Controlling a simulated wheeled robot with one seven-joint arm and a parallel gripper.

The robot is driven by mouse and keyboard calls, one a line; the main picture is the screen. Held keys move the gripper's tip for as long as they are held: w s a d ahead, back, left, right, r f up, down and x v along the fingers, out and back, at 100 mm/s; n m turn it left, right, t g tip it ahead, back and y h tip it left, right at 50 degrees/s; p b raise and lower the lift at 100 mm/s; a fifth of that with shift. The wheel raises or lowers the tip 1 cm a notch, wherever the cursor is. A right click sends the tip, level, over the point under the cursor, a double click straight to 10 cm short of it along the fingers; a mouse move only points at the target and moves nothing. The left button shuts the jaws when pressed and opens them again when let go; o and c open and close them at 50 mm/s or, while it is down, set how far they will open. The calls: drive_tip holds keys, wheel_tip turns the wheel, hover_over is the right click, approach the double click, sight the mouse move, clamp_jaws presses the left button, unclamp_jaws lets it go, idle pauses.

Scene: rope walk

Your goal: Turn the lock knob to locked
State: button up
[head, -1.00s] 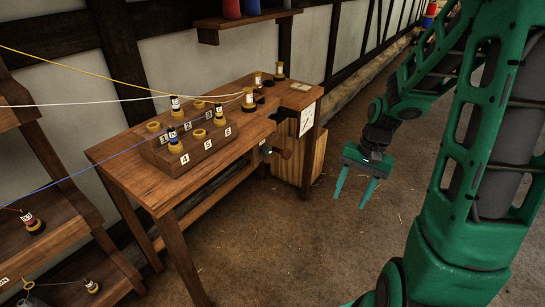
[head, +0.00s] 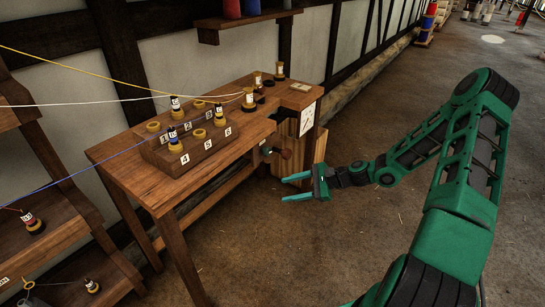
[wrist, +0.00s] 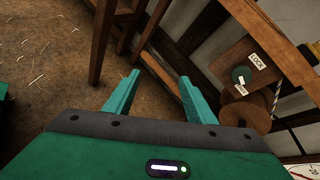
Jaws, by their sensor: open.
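The lock knob (wrist: 239,74) is a small round green knob on a wooden panel (wrist: 226,62), right of centre in the wrist view. A tag beside it reads LOCK (wrist: 258,62). A second tag (wrist: 241,89) lies just below the knob, its word hard to read. Which way the knob points is too small to tell. In the head view the knob (head: 266,150) is a small teal spot under the table's right end. My gripper (head: 283,189) is open and empty, below and apart from the knob. In the wrist view its teal fingers (wrist: 160,76) are spread, with the knob to their right.
The wooden table (head: 130,172) carries a rack (head: 204,151) with numbered places and several spools. A round brown wooden piece (wrist: 245,112) sits close below the knob. A table leg (wrist: 102,40) stands left of the fingers. A wooden box (head: 313,150) stands behind. Floor in front is clear.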

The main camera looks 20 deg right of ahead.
drive_tip(key=w+d+r+m+t, duration=0.1)
drive_tip(key=w+d+m+t, duration=0.1)
drive_tip(key=w+m+t, duration=0.35)
drive_tip(key=m+t, duration=0.3)
drive_tip(key=m, duration=0.1)
approach(269, 153)
drive_tip(key=shift+g, duration=0.25)
drive_tip(key=x, duration=0.8)
drive_tip(key=shift+w+r, duration=0.15)
drive_tip(key=shift+r, duration=0.1)
drive_tip(key=shift+d, duration=0.1)
drive_tip(key=c, duration=1)
